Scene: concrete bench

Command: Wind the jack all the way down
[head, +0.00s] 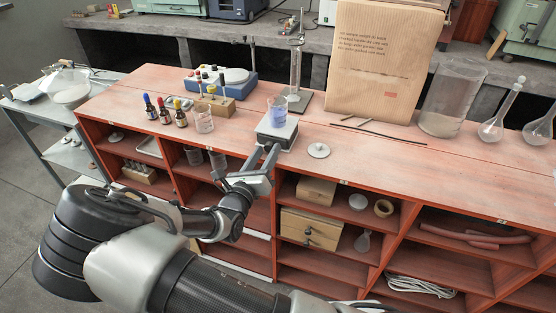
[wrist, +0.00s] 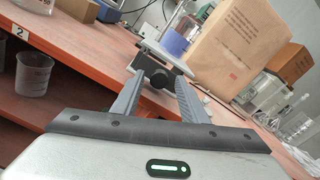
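The lab jack (head: 290,137) stands near the front edge of the red bench, with a beaker of blue liquid (head: 277,112) on its top plate. In the wrist view the jack's plate (wrist: 166,54) is tilted by the camera angle, and its dark knob (wrist: 156,77) faces me. My gripper (head: 268,160) reaches over the bench's front edge to the knob side of the jack. In the wrist view its two fingers (wrist: 160,82) are apart, with the knob between or just beyond their tips. Contact is not clear. The jack's lower part is mostly hidden.
A brown paper bag (head: 378,60) and a burette stand (head: 297,70) are behind the jack. A small white lid (head: 318,150) lies to its right. A glass beaker (head: 203,119) and dropper bottles (head: 165,110) stand to its left. Open shelves lie below the bench top.

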